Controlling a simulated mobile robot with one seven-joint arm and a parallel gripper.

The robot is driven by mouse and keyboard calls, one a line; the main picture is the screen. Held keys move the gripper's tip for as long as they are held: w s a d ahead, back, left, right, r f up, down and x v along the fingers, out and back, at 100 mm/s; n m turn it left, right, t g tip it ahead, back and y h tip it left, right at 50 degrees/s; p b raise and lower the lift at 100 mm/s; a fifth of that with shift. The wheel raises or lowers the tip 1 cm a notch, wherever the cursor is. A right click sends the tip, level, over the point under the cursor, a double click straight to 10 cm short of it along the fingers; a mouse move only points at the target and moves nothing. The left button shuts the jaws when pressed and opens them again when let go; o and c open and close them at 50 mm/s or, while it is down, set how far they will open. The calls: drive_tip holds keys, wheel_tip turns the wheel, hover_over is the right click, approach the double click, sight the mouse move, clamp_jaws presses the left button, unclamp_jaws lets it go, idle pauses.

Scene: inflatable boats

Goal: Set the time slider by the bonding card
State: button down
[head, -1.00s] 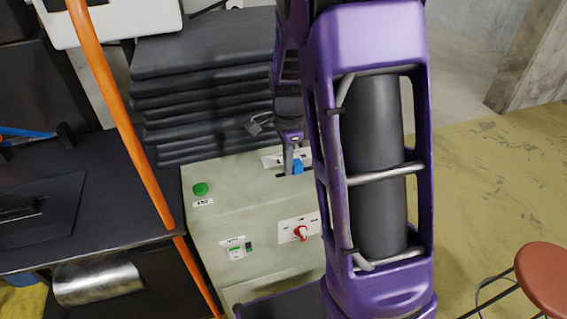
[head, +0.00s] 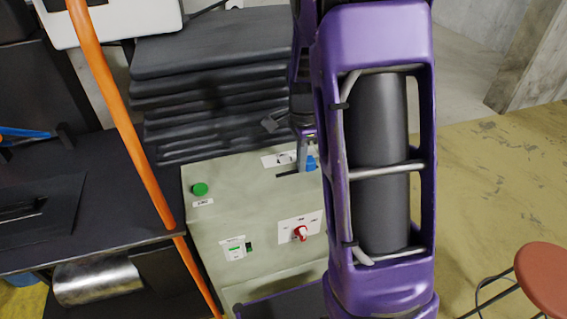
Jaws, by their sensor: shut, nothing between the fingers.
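The time slider's blue knob (head: 311,163) stands in a dark slot on top of the pale green machine (head: 215,220), under a white scale label (head: 278,160). Bare slot shows to the left of the knob. My gripper (head: 303,160) is shut with nothing in it, its tip down at the left side of the knob. I cannot tell whether it touches the knob. My purple arm hides the machine's right part and perhaps the slot's right end. I cannot make out a bonding card for certain or read the small labels.
A green button (head: 200,189), a red rotary knob (head: 301,233) and a white panel with a green patch (head: 235,248) are on the machine. Folded black sheets (head: 205,90) are stacked behind. An orange pole (head: 120,110) stands left; a red stool (head: 543,275) is at right.

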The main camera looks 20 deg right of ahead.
drive_tip(key=shift+a, duration=0.1)
drive_tip(key=shift+a+r+p, duration=0.1)
drive_tip(key=shift+a+p, duration=0.2)
drive_tip(key=shift+a, duration=0.25)
wheel_tip(320, 180, up, 8)
drive_tip(key=p, duration=0.6)
drive_tip(key=shift+p, duration=0.4)
